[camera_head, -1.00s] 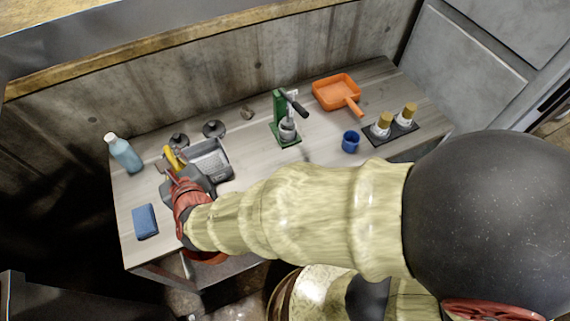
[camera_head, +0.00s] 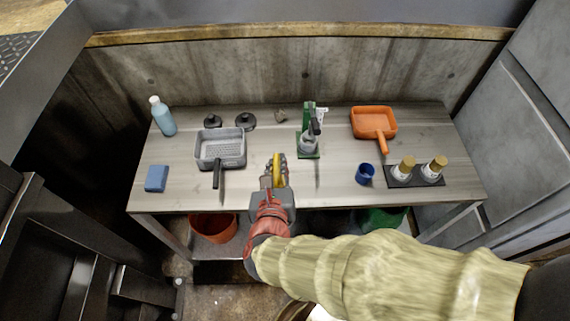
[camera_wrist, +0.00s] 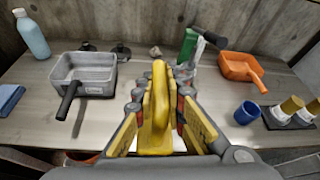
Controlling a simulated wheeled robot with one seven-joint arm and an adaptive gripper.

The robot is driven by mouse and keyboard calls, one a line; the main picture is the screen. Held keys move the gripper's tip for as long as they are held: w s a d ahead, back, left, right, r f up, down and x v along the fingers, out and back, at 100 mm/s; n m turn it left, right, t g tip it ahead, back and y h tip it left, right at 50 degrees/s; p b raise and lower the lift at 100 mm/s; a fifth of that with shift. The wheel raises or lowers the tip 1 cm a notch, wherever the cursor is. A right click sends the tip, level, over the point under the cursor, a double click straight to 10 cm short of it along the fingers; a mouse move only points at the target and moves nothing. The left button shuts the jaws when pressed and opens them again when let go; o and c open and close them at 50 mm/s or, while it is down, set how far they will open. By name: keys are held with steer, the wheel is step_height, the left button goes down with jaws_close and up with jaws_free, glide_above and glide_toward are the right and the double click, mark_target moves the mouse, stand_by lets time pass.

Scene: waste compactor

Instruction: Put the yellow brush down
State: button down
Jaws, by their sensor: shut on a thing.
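The yellow brush (camera_wrist: 159,95) is upright between the fingers of my gripper (camera_wrist: 157,105) in the wrist view. In the head view the brush (camera_head: 279,169) shows as a small yellow shape at the tip of my gripper (camera_head: 273,176). My gripper is shut on it, over the front middle of the grey table (camera_head: 335,195). The brush's lower end is hidden by the gripper, and I cannot tell whether it touches the table.
A grey tray (camera_head: 208,152) with a black handle stands to the left, with a blue sponge (camera_head: 156,179) and bottle (camera_head: 162,117) beyond. To the right are a green press (camera_head: 307,140), blue cup (camera_head: 365,174), orange scoop (camera_head: 374,120) and shakers (camera_head: 433,168).

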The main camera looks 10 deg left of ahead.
steer(key=w+a+f+b, duration=0.1)
steer(key=w+f+b, duration=0.6)
steer(key=w+f, duration=0.5)
steer(key=shift+a, duration=0.4)
steer(key=shift+f, duration=0.1)
steer(key=shift+f+b, duration=0.2)
steer(key=shift+b, duration=0.1)
steer(key=c, duration=1.8)
jaws_free()
steer(key=shift+c, duration=0.2)
steer(key=shift+r, duration=0.2)
